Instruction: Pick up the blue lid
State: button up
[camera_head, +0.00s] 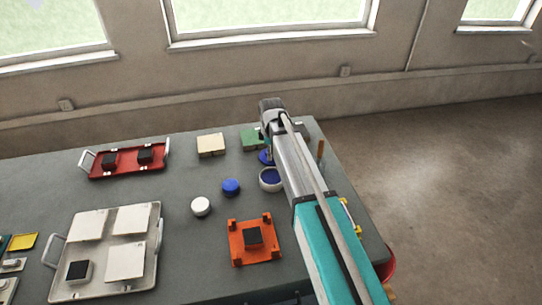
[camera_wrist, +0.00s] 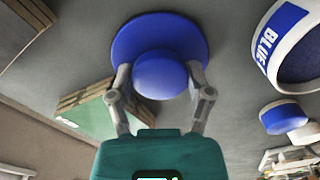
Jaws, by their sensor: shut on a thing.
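The blue lid (camera_wrist: 160,30) is a round disc with a thick round knob (camera_wrist: 160,75). My gripper (camera_wrist: 160,70) has one finger on each side of the knob and is shut on it. In the head view, only part of the blue lid (camera_head: 265,157) shows at the table's far right, beside my arm, which hides most of the gripper. A white round container (camera_head: 270,184) with a blue inside stands just in front of it. In the wrist view this container (camera_wrist: 262,50), marked "BLUE", is at the upper right. I cannot tell whether the lid touches the table.
A green block (camera_head: 251,139) is close to the lid, with a cream block (camera_head: 211,145) farther left. A blue round piece (camera_head: 231,187) and a white one (camera_head: 201,206) lie nearby. An orange fixture (camera_head: 236,252), a red tray (camera_head: 126,170) and a light tray (camera_head: 103,285) occupy the table.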

jog(key=shift+r, duration=0.1)
dwell(0.3)
notch_tip(320, 180, up, 3)
jog(key=p, duration=0.3)
jog(key=s+r+p, duration=0.9)
jog(key=s+p, duration=0.1)
jog(key=s, duration=0.4)
jog(key=shift+r, duration=0.4)
jog(key=shift+s, duration=0.15)
